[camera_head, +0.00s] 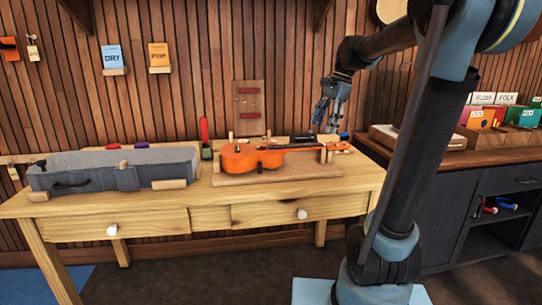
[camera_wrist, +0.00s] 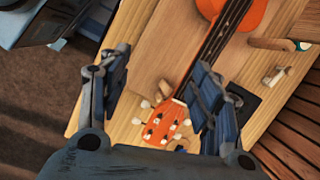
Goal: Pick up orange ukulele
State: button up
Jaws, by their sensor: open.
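The orange ukulele (camera_head: 247,158) lies on a wooden board (camera_head: 239,179) on the workbench, its body to the left and its neck pointing right. In the wrist view the ukulele's orange headstock (camera_wrist: 166,123) with pale tuning pegs shows between my fingers, and its dark neck runs up to the body at the top. My gripper (camera_head: 330,104) hangs above the right end of the bench, above the headstock end and apart from it. My gripper in the wrist view (camera_wrist: 160,95) has its two fingers spread wide with nothing held.
A grey case (camera_head: 110,170) fills the left of the workbench (camera_head: 160,202). A green-and-red upright tool (camera_head: 205,138) stands behind the ukulele body. Wooden supports (camera_head: 323,155) stand near the neck. A dark cabinet (camera_head: 450,200) with record-like boxes stands at right.

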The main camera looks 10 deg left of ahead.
jog(key=w+a+r+m, duration=0.3)
jog(key=w+a+r, duration=0.1)
jog(key=w, duration=0.4)
jog(key=g+y, duration=0.1)
send_near(295, 145)
jog(key=x, duration=0.5)
jog(key=shift+s+a+f, duration=0.1)
jog(key=shift+s+f, duration=0.1)
jog(key=shift+s, duration=0.05)
jog(key=shift+w+x, duration=0.2)
jog(key=shift+x, duration=2.35)
grip_shut()
